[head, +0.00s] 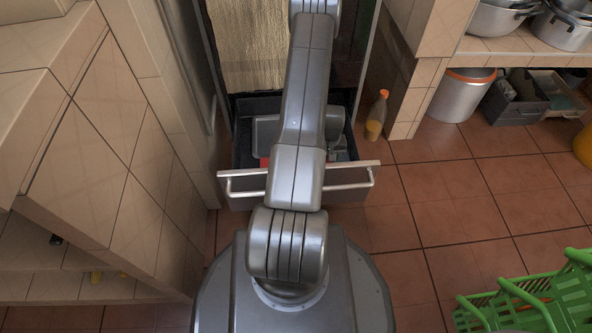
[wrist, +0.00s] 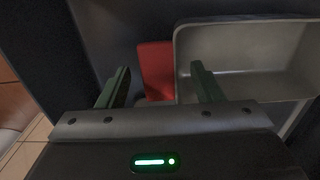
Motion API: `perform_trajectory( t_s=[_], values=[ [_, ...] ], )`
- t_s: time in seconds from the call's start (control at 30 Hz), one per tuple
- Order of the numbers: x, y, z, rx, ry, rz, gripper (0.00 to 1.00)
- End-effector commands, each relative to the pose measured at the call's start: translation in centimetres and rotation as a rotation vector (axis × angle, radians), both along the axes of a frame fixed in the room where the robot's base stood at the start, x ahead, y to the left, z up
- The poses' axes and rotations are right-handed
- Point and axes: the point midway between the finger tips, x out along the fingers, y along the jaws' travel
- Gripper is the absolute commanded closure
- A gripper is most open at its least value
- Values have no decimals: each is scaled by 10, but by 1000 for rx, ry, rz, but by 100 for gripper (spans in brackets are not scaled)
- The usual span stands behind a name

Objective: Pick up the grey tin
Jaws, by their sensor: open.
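The grey tin (wrist: 250,62) is an open, rectangular, box-like tin at the right of the wrist view. My gripper (wrist: 160,80) is open, with its two green fingers apart. The right finger overlaps the tin's left wall in the picture; I cannot tell whether it touches or is only above it. The left finger is clear of the tin, left of a red block (wrist: 155,68). In the head view my arm hides the gripper and most of the drawer's inside.
The dark drawer (head: 241,186) stands pulled out, with a pale bar handle (head: 345,185) across its front. A bottle (head: 377,115) stands on the floor to its right. A green crate (head: 530,300) is at the lower right. Tiled floor between them is clear.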

Motion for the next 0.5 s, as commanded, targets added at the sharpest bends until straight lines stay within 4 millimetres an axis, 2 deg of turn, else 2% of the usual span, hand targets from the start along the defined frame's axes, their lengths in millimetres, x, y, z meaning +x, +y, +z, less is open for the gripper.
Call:
perform_trajectory(
  t_s=[0.17,0.4,0.47,0.5],
  values=[
    [0,0,1,0,-1,0,40],
    [0,0,1,0,0,0,87],
    [0,0,1,0,0,0,99],
    [0,0,1,0,-1,0,100]
  ],
)
